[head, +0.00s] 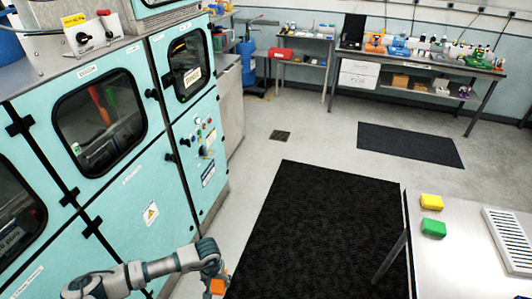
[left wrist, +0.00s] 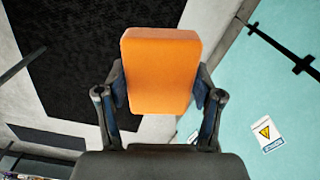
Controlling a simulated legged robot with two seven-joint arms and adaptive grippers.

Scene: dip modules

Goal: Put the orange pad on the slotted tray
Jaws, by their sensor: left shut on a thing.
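The orange pad (left wrist: 160,75) is a rounded block held between the two fingers of my left gripper (left wrist: 160,100), which is shut on it. In the head view the left gripper (head: 215,279) is at the bottom, in front of the teal cabinet, with part of the orange pad (head: 217,287) showing. The slotted tray (head: 512,240) is white with dark slots and lies on a metal table at the right edge, partly cut off. The left gripper is well to the left of the tray, over the floor. My right gripper is not in view.
The metal table (head: 450,265) also carries a yellow pad (head: 431,202) and a green pad (head: 433,228) near its left edge. A black mat (head: 310,235) covers the floor between the gripper and table. A teal cabinet (head: 125,215) stands at the left.

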